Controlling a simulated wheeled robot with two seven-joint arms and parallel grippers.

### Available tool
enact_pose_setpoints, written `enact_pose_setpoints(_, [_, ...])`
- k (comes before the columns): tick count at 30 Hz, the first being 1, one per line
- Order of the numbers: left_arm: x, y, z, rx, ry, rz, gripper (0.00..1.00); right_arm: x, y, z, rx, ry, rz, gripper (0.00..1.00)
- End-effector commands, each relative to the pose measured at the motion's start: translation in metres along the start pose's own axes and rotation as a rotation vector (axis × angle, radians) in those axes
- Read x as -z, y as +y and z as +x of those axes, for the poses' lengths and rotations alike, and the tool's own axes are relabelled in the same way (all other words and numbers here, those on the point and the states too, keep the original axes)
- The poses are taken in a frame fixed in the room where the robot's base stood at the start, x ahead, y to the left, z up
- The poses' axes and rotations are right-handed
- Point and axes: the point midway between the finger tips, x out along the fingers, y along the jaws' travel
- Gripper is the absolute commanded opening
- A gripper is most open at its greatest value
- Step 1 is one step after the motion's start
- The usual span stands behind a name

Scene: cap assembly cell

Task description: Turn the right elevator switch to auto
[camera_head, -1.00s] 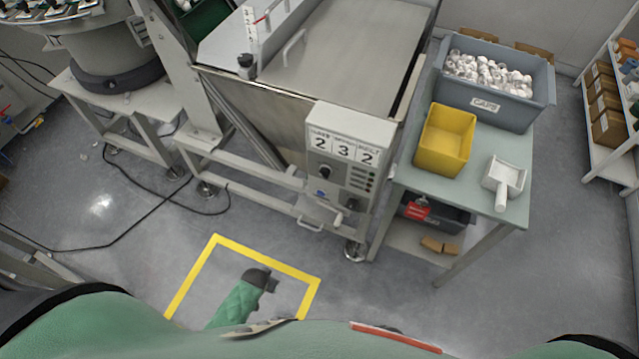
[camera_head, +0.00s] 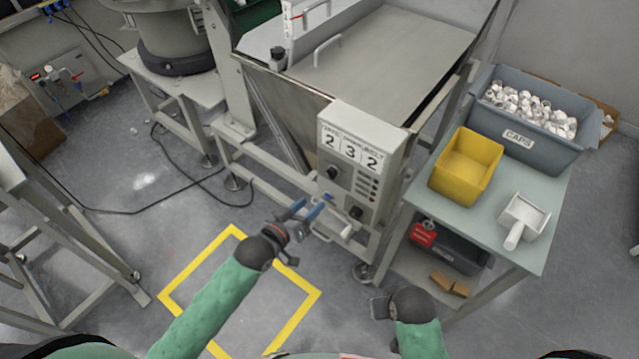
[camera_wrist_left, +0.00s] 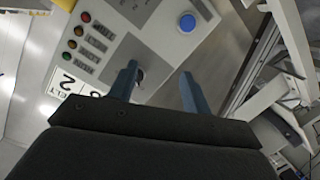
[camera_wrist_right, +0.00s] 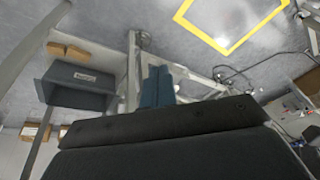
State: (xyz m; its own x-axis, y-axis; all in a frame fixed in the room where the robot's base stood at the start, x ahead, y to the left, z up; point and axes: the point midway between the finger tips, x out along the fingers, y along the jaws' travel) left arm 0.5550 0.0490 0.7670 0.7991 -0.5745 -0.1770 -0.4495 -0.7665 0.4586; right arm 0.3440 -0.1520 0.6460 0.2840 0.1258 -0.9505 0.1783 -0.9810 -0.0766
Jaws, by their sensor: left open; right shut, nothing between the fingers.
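The grey control box (camera_head: 362,150) shows the digits 2 3 2. Its front has a black knob (camera_head: 333,173) at upper left, a blue button (camera_head: 327,197), and another dark knob (camera_head: 356,213) at lower right. Labels are too small to read. My left gripper (camera_head: 307,208) is open and empty, just in front of the box's lower left. In the left wrist view its fingers (camera_wrist_left: 160,75) point at the panel, with the blue button (camera_wrist_left: 187,22) beyond; a dark knob is partly hidden by one finger. My right gripper (camera_head: 379,307) is shut and empty, low, away from the box.
A green-topped table (camera_head: 480,222) at right holds a yellow bin (camera_head: 467,165), a grey caps bin (camera_head: 520,135) and a white scoop (camera_head: 522,220). Floor inside the yellow outline (camera_head: 200,262) is clear.

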Motion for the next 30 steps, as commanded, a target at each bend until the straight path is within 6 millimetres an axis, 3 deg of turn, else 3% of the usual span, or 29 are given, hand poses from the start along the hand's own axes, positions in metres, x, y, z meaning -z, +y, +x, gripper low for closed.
enact_pose_setpoints(4, [0.029,0.022,-0.005,-0.067,0.091,-0.132,0.49,-0.009,0.000,-0.020,0.000,-0.068,-0.002,0.00])
enact_pose_setpoints(9, [0.039,0.026,-0.007,-0.104,0.138,-0.250,0.49,-0.025,0.000,-0.021,0.000,-0.153,-0.004,0.00])
enact_pose_setpoints(14, [0.041,0.026,-0.005,-0.112,0.143,-0.298,0.49,-0.027,0.000,-0.019,0.000,-0.166,-0.005,0.00])
enact_pose_setpoints(19, [0.045,0.028,0.009,-0.112,0.143,-0.301,0.49,-0.029,0.001,-0.005,-0.002,-0.168,-0.005,0.00])
enact_pose_setpoints(30, [0.052,0.032,0.056,-0.111,0.142,-0.301,0.49,-0.039,0.006,0.049,-0.009,-0.173,-0.007,0.00])
